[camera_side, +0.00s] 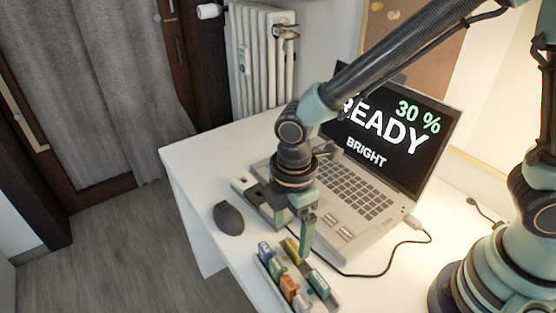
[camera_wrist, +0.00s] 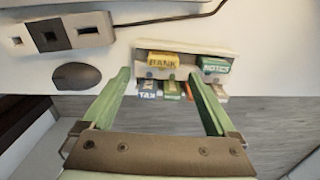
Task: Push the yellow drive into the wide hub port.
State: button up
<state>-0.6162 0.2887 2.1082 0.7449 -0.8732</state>
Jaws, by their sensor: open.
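The yellow drive (camera_wrist: 163,62), lettered "BANK", lies in a small tray (camera_wrist: 143,45); it also shows in the side view (camera_side: 292,247). My gripper (camera_wrist: 159,75) is open and empty, its green fingers spread to either side of the yellow drive in the wrist view. In the side view my gripper (camera_side: 292,240) hangs above the tray end nearest the laptop. Contact with the drive cannot be told. The grey hub (camera_wrist: 70,43) has several ports of different widths; the right one in the wrist view, the wide port (camera_wrist: 88,31), looks widest and empty. My arm partly hides the hub (camera_side: 242,186) in the side view.
Blue (camera_side: 265,250), green, orange and teal (camera_side: 320,284) drives sit close around the yellow one. A dark mouse (camera_wrist: 76,76) lies beside the hub. An open laptop (camera_side: 350,195) and its cable (camera_side: 375,272) are behind. The desk's left edge is near the mouse.

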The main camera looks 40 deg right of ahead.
aim_at(294, 246)
jog(key=shift+s+d+f, duration=0.15)
jog(key=shift+f, duration=1.25)
jog(key=shift+s+d+f, duration=0.1)
jog(key=shift+d+f, duration=0.05)
jog(key=shift+f, duration=1.2)
jog(key=c, duration=1.4)
